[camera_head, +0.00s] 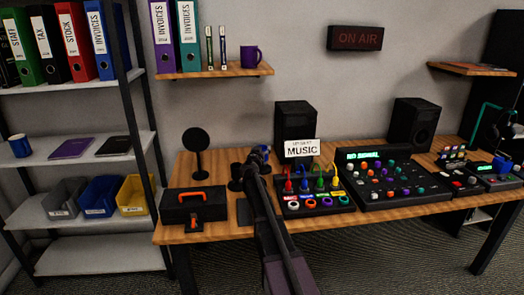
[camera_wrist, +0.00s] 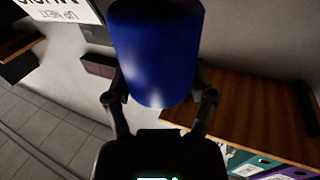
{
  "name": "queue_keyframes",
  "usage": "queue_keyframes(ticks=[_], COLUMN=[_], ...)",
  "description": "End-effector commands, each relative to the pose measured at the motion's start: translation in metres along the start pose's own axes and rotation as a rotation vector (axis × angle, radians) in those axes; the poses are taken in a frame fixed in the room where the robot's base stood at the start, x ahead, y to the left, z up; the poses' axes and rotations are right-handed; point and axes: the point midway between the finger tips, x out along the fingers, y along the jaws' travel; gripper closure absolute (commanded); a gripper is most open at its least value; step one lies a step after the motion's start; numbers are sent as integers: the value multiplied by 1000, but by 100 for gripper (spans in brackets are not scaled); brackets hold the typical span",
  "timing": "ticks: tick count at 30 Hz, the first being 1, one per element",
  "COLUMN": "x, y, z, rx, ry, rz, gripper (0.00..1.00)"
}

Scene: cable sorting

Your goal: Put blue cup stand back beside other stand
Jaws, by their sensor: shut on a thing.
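A plain blue cylinder, which looks like the blue cup stand (camera_wrist: 155,50), sits between the fingers of my gripper (camera_wrist: 159,97) in the wrist view. The fingers press on its two sides. In the head view my gripper (camera_head: 256,158) is over the back of the desk, left of the "MUSIC" sign, and only small blue bits of the held thing show past it. A short dark cylinder (camera_head: 236,178) stands on the desk just left of my gripper; I cannot tell whether it is the other stand.
A cable panel (camera_head: 315,203), a mixer (camera_head: 390,180) and speakers (camera_head: 295,119) crowd the right. A blue mug (camera_head: 19,146) stands on the left shelf.

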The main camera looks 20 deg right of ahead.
Motion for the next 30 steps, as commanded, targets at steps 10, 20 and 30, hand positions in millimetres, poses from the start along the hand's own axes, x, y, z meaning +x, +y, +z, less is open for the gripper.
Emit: queue_keyframes(ticks=[10,20,30], x=[0,0,0], y=[1,1,2], z=[6,27,54], rx=[-1,-1,-1], ry=[0,0,0], rz=[1,2,2], gripper=[89,89,89])
